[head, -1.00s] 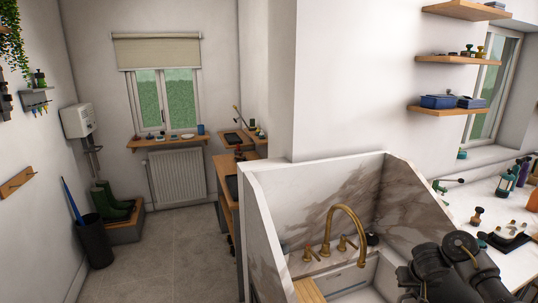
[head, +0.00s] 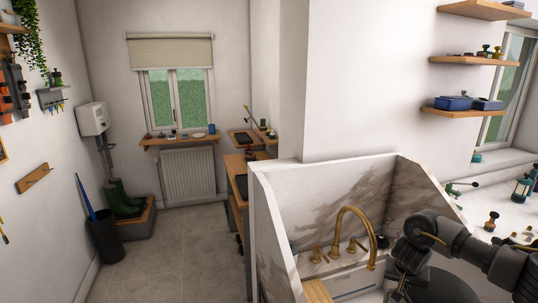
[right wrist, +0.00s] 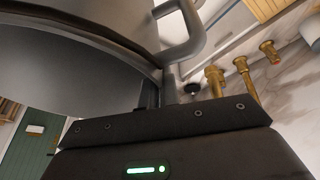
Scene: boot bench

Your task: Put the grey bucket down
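The grey bucket (head: 446,286) shows at the lower right of the head view, over the sink area and partly cut off by the bottom edge. In the right wrist view the bucket (right wrist: 75,75) fills the upper left, tilted in the picture, with a grey loop handle (right wrist: 190,35) on its side. My right gripper (right wrist: 158,92) has its fingers close together at the bucket's rim and appears shut on it. In the head view my right gripper (head: 400,287) is beside the bucket's left edge. The bucket's underside is hidden. My left gripper is not in view.
A marble-walled sink with a brass tap (head: 352,225) lies around the bucket. A counter with small items is at the right. Green boots (head: 122,200) and a dark bin (head: 105,238) with a blue umbrella stand at the left. The grey floor (head: 190,250) between is clear.

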